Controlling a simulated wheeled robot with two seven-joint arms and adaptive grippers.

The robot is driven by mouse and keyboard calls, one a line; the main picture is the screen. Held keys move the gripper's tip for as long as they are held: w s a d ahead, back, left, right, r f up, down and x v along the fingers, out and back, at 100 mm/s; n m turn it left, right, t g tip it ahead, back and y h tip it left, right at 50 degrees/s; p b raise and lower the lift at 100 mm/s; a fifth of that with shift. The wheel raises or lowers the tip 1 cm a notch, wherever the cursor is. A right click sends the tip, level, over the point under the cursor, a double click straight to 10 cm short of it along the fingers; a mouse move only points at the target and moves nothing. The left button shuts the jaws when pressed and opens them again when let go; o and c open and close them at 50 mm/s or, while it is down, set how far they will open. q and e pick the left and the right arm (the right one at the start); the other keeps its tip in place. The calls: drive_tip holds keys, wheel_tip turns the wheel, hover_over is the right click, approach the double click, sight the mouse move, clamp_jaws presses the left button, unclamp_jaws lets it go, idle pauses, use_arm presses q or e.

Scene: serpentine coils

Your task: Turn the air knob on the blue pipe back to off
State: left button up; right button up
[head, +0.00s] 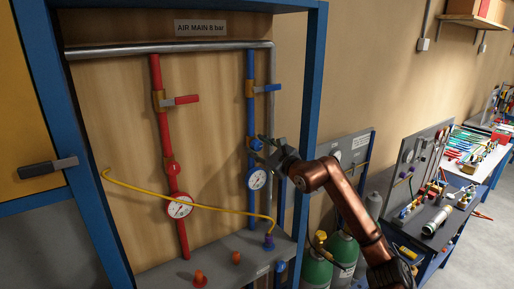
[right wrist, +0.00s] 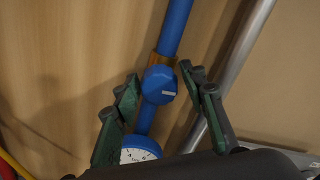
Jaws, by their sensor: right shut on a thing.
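The blue pipe (head: 251,110) runs upright on the wooden panel. Its round blue air knob (head: 255,144) sits above a white gauge (head: 257,179). My right gripper (head: 267,147) is at the knob, reaching in from the right. In the right wrist view the knob (right wrist: 159,82) lies between the two green-grey fingers (right wrist: 165,95), which are shut on it; finger contact is hard to see. A short white mark on the knob lies roughly across the pipe. The gauge (right wrist: 138,155) shows partly below. My left gripper is not in view.
A blue lever (head: 267,88) sticks out right above the knob. The red pipe (head: 156,80) with its own lever, knob and gauge stands to the left. A yellow hose (head: 190,203) crosses below. A grey pipe (head: 271,90) runs close on the right.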

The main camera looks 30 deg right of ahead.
drive_tip(key=shift+o, duration=0.7)
drive_tip(key=shift+d+n, duration=0.3)
drive_tip(key=shift+n, duration=0.7)
drive_tip(key=shift+a+f+n+b, duration=0.1)
drive_tip(key=shift+n+b, duration=0.2)
drive_tip(key=shift+n, duration=0.4)
drive_tip(key=shift+f, duration=0.1)
drive_tip(key=shift+n, duration=0.6)
drive_tip(key=shift+w+f+n, duration=0.1)
drive_tip(key=shift+n, duration=0.9)
drive_tip(key=shift+o, duration=0.3)
drive_tip(key=n, duration=0.3)
